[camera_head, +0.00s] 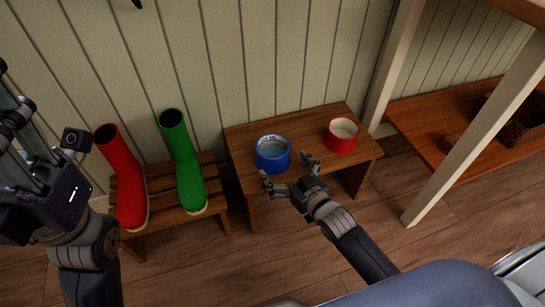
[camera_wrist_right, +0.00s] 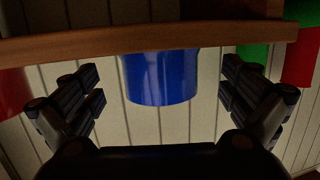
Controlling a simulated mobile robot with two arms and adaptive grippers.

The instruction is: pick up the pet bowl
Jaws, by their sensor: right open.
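My right gripper (camera_head: 287,169) is open at the bench's front edge, just in front of the bowl. In the right wrist view, which is upside down, the blue bowl (camera_wrist_right: 160,78) lies between the spread fingers (camera_wrist_right: 160,88), with no visible contact. My left gripper (camera_head: 30,135) is at the left edge, away from the bench; its finger opening is unclear.
A red boot (camera_head: 122,175) and a green boot (camera_head: 185,165) stand on a slatted wooden rack (camera_head: 165,222) left of the bench. A panelled wall (camera_head: 260,60) is behind. A pale post (camera_head: 470,145) and a low shelf with a wicker basket (camera_head: 515,122) are at right.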

